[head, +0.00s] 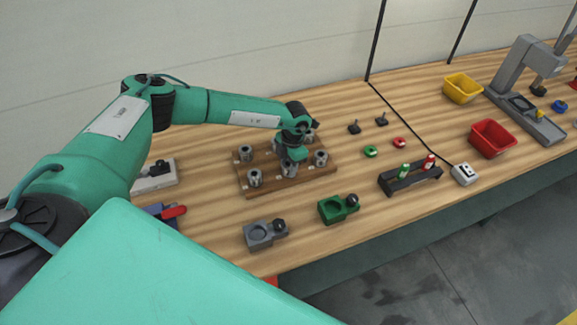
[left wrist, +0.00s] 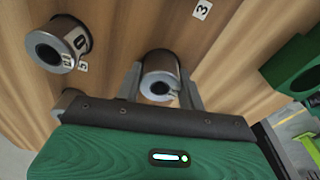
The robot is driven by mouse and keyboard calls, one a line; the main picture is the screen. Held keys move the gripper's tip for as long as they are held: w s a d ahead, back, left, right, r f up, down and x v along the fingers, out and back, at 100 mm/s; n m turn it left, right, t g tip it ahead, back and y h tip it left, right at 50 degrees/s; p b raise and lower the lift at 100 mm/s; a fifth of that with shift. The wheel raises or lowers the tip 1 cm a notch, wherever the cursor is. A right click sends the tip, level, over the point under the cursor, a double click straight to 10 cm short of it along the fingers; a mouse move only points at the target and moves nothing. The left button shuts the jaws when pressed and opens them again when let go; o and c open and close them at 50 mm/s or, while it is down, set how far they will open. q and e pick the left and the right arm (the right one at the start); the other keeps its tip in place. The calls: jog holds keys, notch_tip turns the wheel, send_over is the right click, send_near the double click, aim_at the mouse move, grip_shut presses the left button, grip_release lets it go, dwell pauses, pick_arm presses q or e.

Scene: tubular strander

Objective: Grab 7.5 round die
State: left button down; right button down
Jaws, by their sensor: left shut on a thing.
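A wooden die board (head: 258,186) on the bench bears several silver round dies. My left gripper (head: 291,157) reaches down over the middle of the board. It is shut on a round die (head: 289,168) at the front middle. In the left wrist view this die (left wrist: 160,77) sits between the two fingers of the left gripper (left wrist: 163,88). Its size marking is too small to read. Another die (left wrist: 58,44) stands to its left with a small label beside it. Some back dies are partly hidden by the gripper. My right gripper is not in view.
A grey holder (head: 262,234) and a green holder (head: 338,209) stand in front of the board. A black rack (head: 410,180) with green and red pieces is to the right. Red (head: 493,139) and yellow (head: 462,88) bins stand farther right.

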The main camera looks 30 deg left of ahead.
aim_at(289, 163)
pick_arm(q)
notch_tip(289, 163, up, 20)
jog(key=b, duration=0.6)
dwell(0.8)
